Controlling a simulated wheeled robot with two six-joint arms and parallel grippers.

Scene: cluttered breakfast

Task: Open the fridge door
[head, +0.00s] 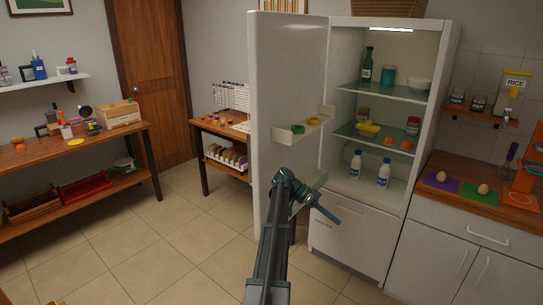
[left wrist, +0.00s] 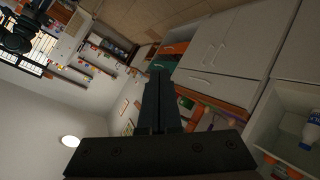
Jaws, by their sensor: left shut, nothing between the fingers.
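The white fridge (head: 438,75) stands right of centre in the head view with its lit interior showing. Its door (head: 288,80) stands wide open, swung out to the left, with its inner side and door shelves showing. My left gripper (head: 337,221) is shut and empty, in front of the fridge opening to the right of the door, pointing to the lower right. Its closed fingers (left wrist: 159,85) fill the middle of the left wrist view. My left forearm hides part of the door's lower edge. My right gripper is not in view.
Bottles (head: 355,164) and food stand on the fridge shelves. A lower drawer front (head: 345,240) is shut. A counter (head: 465,205) with eggs is at right; a side table (head: 207,127) stands behind the door. The tiled floor (head: 150,245) at left is clear.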

